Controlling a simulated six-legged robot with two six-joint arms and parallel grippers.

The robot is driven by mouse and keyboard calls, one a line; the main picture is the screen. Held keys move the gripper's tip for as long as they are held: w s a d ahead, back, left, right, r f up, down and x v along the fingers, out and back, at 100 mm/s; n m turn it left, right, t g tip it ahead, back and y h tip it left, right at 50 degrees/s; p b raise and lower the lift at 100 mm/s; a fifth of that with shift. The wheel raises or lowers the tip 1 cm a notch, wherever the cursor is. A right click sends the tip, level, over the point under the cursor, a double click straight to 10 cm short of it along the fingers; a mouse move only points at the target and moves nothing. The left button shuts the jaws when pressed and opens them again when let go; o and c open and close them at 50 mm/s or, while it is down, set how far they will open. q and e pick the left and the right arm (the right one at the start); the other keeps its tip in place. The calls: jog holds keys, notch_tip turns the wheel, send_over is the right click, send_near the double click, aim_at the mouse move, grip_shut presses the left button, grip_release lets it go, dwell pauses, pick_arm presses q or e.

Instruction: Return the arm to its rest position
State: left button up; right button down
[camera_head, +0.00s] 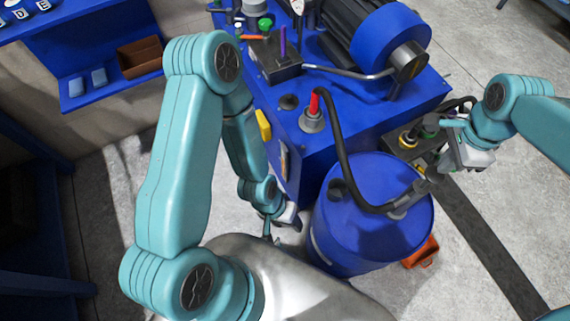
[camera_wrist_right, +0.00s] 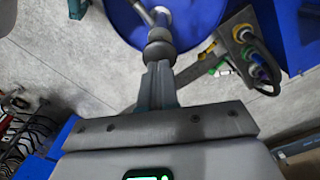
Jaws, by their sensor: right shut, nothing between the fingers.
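My right gripper (camera_head: 434,172) is at the right of the head view, beside the upper right rim of the blue barrel (camera_head: 365,235). In the right wrist view its fingers (camera_wrist_right: 158,72) are together with nothing between them. Their tips point at a grey hose fitting (camera_wrist_right: 158,35) on the barrel; I cannot tell whether they touch it. My left arm hangs down at the left of the barrel. Its gripper (camera_head: 272,228) is small and partly hidden, so its jaws are unclear.
A black hose (camera_head: 345,165) runs from a red-handled fitting (camera_head: 313,107) on the blue machine (camera_head: 355,125) to the barrel top. An orange object (camera_head: 421,253) lies on the floor by the barrel. A blue shelf (camera_head: 110,85) is at upper left. Open floor is at the right.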

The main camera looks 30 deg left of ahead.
notch_tip(320, 180, up, 5)
jog(key=p, duration=0.3)
jog(key=shift+r, duration=0.15)
